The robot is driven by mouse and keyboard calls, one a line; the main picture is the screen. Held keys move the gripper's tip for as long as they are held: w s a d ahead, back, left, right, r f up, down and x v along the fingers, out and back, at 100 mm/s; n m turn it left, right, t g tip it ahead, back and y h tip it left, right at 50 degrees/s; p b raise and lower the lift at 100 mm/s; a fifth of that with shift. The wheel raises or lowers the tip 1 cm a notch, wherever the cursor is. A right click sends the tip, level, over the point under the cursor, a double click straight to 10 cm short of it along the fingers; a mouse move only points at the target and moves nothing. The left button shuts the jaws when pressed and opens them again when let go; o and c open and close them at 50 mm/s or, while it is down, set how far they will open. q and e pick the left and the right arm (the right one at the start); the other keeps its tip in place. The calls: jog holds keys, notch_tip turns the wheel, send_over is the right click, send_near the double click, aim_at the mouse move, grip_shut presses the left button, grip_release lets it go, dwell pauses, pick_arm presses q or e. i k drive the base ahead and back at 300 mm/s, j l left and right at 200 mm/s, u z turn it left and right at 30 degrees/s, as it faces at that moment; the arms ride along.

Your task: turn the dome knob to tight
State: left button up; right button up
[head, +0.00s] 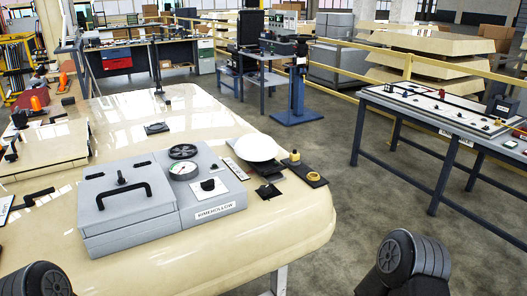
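A cream panel (200,255) with rounded edges fills the left and middle of the head view. A shallow white dome (256,149) lies on it, right of a grey case labelled RIMEHOLLOW (135,220). A small dark knob (208,184) stands on a white plate on the case's right part, and another dark knob (121,178) stands on its left lid. I cannot tell for sure which part is the dome knob, nor read any tight mark. Dark parts of my arms show at the bottom left and bottom right; neither gripper is in view.
The case has a round gauge (184,169), a black handwheel (183,152) and a black handle (124,197). A dark tray (303,174) with small yellow parts lies right of the dome. A blue-legged table (440,125) stands right, across open floor (340,215).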

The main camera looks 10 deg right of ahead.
aim_at(265, 190)
jog(key=i+j, duration=0.2)
jog(key=i, duration=0.25)
jog(key=z, duration=1.7)
